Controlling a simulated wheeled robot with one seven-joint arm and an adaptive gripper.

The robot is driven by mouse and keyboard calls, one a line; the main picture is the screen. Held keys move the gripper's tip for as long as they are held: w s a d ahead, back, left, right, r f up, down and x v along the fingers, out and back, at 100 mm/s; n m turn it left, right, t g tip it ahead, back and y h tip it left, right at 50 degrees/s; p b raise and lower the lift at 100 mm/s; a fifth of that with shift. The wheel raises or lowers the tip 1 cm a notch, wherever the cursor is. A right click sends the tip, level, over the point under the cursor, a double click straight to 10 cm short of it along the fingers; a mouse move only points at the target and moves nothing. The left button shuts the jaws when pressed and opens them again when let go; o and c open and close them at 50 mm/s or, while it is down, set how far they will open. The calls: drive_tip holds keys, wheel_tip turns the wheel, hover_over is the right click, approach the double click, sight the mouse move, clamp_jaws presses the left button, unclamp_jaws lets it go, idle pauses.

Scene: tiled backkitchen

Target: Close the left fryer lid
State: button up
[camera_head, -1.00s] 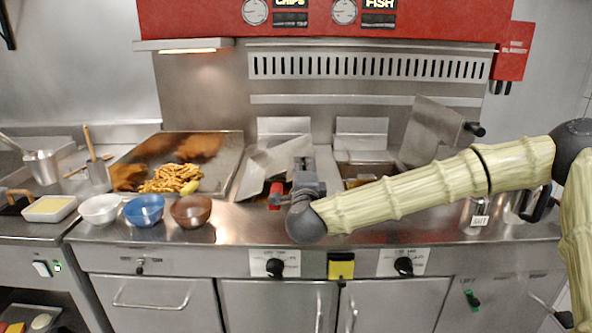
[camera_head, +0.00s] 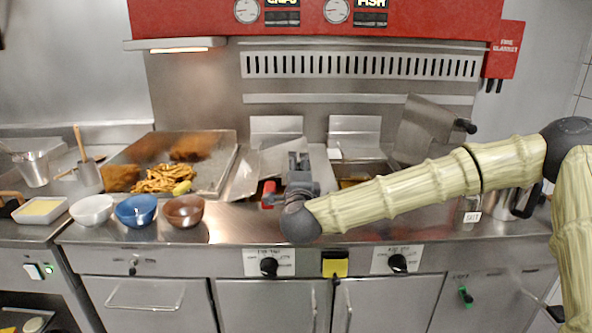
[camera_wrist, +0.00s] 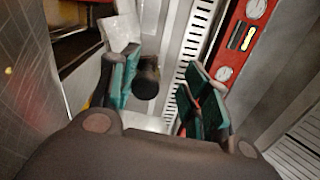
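In the head view, my gripper (camera_head: 298,165) is over the left fryer at the middle of the counter, seen from behind. In the wrist view, its two green-padded fingers (camera_wrist: 160,88) are spread apart, so it is open. A round black knob or handle end (camera_wrist: 147,84) shows between and beyond the fingers; I cannot tell which lid it belongs to. The left fryer lid (camera_head: 270,160) is a grey metal sheet, tilted and partly hidden behind my gripper; its exact angle and any contact are unclear.
The right fryer lid (camera_head: 424,130) stands raised, with a black handle (camera_head: 465,126). A tray of chips (camera_head: 165,178) and several bowls, including a blue one (camera_head: 136,210), are to the left. A salt container (camera_head: 469,212) is to the right. Red hood (camera_head: 320,18) above.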

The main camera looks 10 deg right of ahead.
drive_tip(key=s+a, duration=0.1)
drive_tip(key=s, duration=1)
drive_tip(key=shift+s+a+f, duration=0.3)
drive_tip(key=shift+s+f, duration=0.05)
drive_tip(key=shift+s, duration=0.05)
